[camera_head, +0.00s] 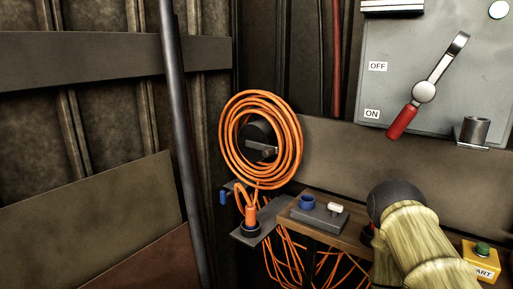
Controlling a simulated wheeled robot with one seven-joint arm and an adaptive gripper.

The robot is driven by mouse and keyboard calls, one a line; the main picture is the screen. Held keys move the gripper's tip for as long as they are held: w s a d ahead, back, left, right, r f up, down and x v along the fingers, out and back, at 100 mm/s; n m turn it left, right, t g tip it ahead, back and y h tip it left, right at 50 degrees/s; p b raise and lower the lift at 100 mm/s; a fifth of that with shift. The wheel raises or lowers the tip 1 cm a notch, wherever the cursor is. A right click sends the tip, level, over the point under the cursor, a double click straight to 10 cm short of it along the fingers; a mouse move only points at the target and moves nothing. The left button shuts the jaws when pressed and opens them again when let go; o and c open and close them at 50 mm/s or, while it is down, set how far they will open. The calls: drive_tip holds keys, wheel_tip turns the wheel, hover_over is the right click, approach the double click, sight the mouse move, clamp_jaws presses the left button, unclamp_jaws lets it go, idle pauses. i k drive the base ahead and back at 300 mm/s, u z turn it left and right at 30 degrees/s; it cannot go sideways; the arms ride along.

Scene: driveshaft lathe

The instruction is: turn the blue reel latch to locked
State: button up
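An orange cable is coiled on a dark reel (258,142) at the middle of the view, with a grey bar across its hub. A small blue piece (222,197) hangs at the left end of a dark bracket just below the coil. It looks like the blue reel latch, but it is too small to tell its position. A blue round knob (306,202) sits on a grey box on the shelf, right of the coil. My gripper's fingers cannot be made out. A straw-coloured, dark-ended form at lower right may be part of my arm, well right of the reel.
An orange plug (250,217) stands in a dark socket plate, with loose orange cables below. The wooden shelf (350,233) carries the grey box (319,216). A yellow start button box (482,260) is at lower right. A red-handled switch lever (403,122) points to ON. A dark pole (180,140) stands left.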

sight(223, 195)
drive_tip(key=u, duration=1.35)
drive_tip(key=i, duration=0.75)
drive_tip(key=z, duration=0.15)
